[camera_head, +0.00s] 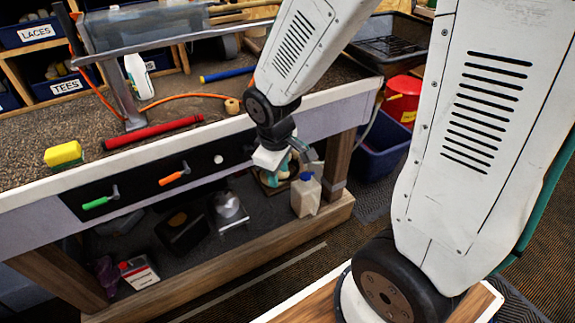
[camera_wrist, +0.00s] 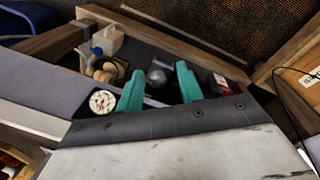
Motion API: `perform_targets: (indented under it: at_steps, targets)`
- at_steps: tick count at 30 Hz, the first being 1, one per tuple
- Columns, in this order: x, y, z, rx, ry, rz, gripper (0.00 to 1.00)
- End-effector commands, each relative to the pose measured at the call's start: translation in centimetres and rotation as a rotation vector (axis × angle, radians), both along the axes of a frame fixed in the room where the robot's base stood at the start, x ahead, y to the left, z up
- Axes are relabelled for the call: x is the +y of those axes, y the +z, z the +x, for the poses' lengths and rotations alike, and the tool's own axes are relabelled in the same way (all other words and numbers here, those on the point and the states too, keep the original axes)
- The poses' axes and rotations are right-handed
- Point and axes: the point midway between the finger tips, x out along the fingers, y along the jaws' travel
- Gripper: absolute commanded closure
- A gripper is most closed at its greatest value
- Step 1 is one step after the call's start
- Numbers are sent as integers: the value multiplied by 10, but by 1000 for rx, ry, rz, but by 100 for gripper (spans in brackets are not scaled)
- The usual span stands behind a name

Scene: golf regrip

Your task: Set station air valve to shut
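A black panel (camera_head: 138,188) on the bench front carries two lever valves. One has a green handle (camera_head: 97,202), at the left. The other has an orange handle (camera_head: 174,178), in the middle. Both handles lie roughly along the panel. I cannot read any label, so I cannot tell which is the station air valve. A round white gauge (camera_head: 218,159) sits right of them; what looks like its dial shows in the wrist view (camera_wrist: 102,101). My gripper (camera_head: 292,158) hangs in front of the bench's right part, right of both valves. Its teal fingers (camera_wrist: 158,85) are apart with nothing held.
A red roll (camera_head: 153,132), a yellow sponge (camera_head: 63,155) and an orange hose lie on the bench top. The lower shelf holds a white jug (camera_head: 306,195), a metal item (camera_head: 230,210) and a can (camera_head: 138,272). A blue bin (camera_head: 380,150) stands right of the bench.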

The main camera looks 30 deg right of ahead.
Motion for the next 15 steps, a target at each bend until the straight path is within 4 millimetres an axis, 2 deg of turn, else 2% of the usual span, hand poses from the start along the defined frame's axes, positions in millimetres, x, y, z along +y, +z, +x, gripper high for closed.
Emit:
perform_targets:
  at_steps: [1,6,15]
  targets:
    - [-2,9,-5,5,-29,0,63]
    - [-6,27,-21,36,-110,0,63]
    - [-8,38,-32,58,-163,1,63]
